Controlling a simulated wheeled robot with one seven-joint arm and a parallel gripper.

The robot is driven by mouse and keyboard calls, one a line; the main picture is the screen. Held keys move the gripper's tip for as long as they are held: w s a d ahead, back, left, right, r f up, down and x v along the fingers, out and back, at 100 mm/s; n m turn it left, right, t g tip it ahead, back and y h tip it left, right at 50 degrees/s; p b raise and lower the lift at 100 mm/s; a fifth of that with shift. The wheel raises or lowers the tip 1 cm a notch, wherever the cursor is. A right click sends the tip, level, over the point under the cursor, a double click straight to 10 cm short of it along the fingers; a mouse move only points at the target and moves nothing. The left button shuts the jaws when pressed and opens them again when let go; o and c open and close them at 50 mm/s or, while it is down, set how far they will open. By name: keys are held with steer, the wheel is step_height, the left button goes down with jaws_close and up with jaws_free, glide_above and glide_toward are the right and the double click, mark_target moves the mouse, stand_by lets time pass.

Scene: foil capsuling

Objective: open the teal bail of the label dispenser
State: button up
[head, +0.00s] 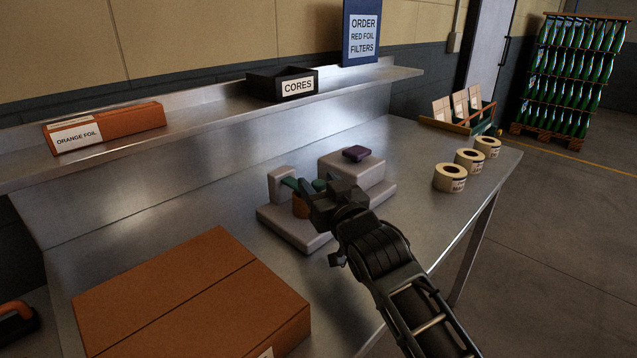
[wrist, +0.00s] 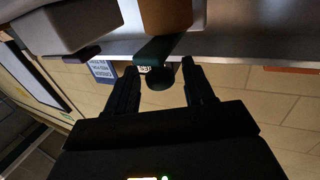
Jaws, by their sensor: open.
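The label dispenser (head: 290,235) is a pale grey device on the steel bench, with a raised block and a purple top piece (head: 357,153) at its right. Its teal bail (head: 291,184) shows partly beside my gripper (head: 317,192), which hides the rest. In the wrist view the teal bail (wrist: 160,48) has a rounded end (wrist: 160,78) lying between the two open fingers of my gripper (wrist: 162,82). I cannot tell whether either finger touches it. An orange-brown roll (head: 300,207) sits just below the bail.
A large cardboard box (head: 190,300) fills the bench's front left. Several label rolls (head: 449,178) stand at the right edge. The shelf above holds an orange foil box (head: 105,127) and a black cores bin (head: 282,84). Bare bench lies right of the dispenser.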

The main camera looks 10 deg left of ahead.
steer(key=shift+w+a, duration=0.2)
steer(key=shift+w, duration=0.1)
steer(key=shift+c, duration=0.4)
jaws_close()
